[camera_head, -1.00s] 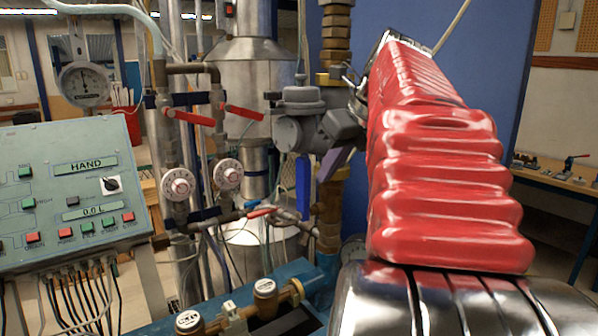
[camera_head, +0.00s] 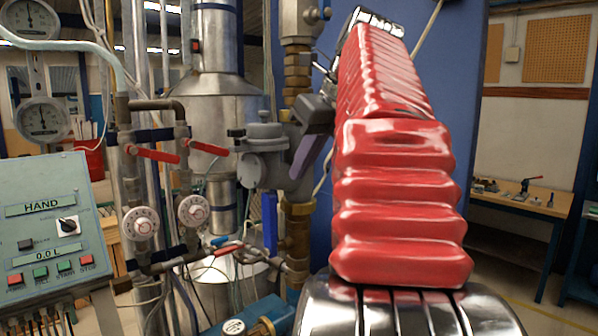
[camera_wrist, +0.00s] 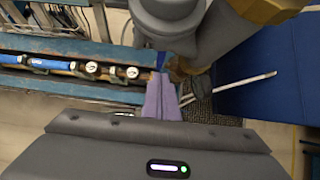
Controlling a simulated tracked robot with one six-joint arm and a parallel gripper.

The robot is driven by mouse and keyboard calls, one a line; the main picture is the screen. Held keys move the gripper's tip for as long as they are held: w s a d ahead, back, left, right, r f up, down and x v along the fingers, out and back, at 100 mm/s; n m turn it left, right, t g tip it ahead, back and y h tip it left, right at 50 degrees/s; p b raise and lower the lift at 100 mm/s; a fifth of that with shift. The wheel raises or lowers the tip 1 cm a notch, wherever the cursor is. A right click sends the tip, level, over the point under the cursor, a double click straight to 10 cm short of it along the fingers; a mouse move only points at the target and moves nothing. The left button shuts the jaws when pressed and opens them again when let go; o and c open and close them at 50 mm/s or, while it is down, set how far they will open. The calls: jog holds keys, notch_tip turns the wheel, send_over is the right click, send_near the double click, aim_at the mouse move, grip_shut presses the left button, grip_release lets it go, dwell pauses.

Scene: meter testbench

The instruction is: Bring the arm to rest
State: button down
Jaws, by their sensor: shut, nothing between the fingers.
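My red, ribbed arm (camera_head: 395,180) rises on the right of the head view and bends over at its top. My gripper (camera_head: 303,165) hangs from its far end, a dark grey body with purple fingers. The wrist view shows the purple fingers (camera_wrist: 160,98) together and empty, pointing away from the camera. In the head view they overlap the grey meter body (camera_head: 266,155) on the pipework; whether they touch it I cannot tell. In the wrist view, large grey rounded parts (camera_wrist: 180,25) lie just beyond the fingers.
A control panel (camera_head: 50,225) marked HAND stands at the left. Pipes with red-handled valves (camera_head: 152,153) and round dials (camera_head: 140,222) stand beside a steel tank (camera_head: 218,115). A blue panel (camera_head: 455,120) stands behind my arm. A wooden bench (camera_head: 520,200) is at the right.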

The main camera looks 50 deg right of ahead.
dwell(0.5)
jog(key=w+a+f+n+g, duration=0.1)
jog(key=w+a+f+n, duration=0.2)
jog(key=a+f+n, duration=1.4)
jog(key=s+a+f+n, duration=0.4)
jog(key=a+f+n, duration=0.4)
jog(key=f+n, duration=0.1)
jog(key=s+a+f+n, duration=0.5)
jog(key=a+f+n, duration=0.2)
jog(key=f+n, duration=0.2)
jog(key=shift+a+n+y, duration=0.35)
jog(key=shift+n+y, duration=0.05)
jog(key=shift+n, duration=0.8)
jog(key=shift+d+f, duration=0.1)
